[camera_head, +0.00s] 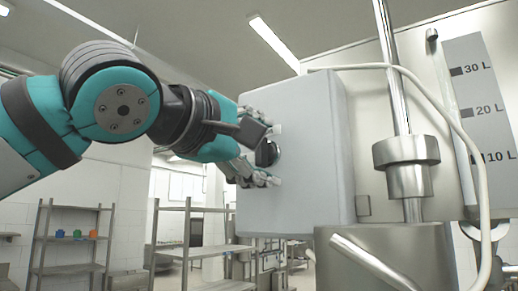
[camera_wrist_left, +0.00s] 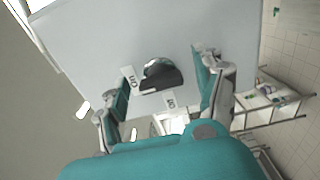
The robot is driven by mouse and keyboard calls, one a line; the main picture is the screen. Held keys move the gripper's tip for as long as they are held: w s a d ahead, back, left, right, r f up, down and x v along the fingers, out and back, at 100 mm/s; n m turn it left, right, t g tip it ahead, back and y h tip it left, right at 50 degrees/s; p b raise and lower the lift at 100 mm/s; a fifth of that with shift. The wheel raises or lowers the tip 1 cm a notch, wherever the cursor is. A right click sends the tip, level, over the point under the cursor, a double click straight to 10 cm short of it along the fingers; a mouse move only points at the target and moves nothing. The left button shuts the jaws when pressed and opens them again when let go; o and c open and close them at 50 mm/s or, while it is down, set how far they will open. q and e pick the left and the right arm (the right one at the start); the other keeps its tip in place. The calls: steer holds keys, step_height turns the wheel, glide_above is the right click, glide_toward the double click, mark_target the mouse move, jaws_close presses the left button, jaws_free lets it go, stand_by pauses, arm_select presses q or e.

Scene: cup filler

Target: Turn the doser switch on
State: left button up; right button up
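The doser switch is a round black knob (camera_head: 266,153) on the side face of a light grey box (camera_head: 305,210). In the left wrist view the knob (camera_wrist_left: 161,76) shows in the middle of the grey face, with a white "On" label (camera_wrist_left: 130,80) to its left and another white label (camera_wrist_left: 170,100), seemingly "Off", below it. My left gripper (camera_head: 274,155) is open, its fingers above and below the knob in the head view and on either side of it in the left wrist view. Contact with the knob cannot be made out. My right gripper is not in view.
A pale hose (camera_head: 440,100) arches from the box top to the right. A steel cylinder with a rod (camera_head: 405,165) and a litre scale (camera_head: 480,105) stand to the right. Metal shelves (camera_head: 70,240) with small coloured items stand at the back left.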

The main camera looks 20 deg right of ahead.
arm_select(q)
steer(key=v, duration=1.2)
stand_by(0.3)
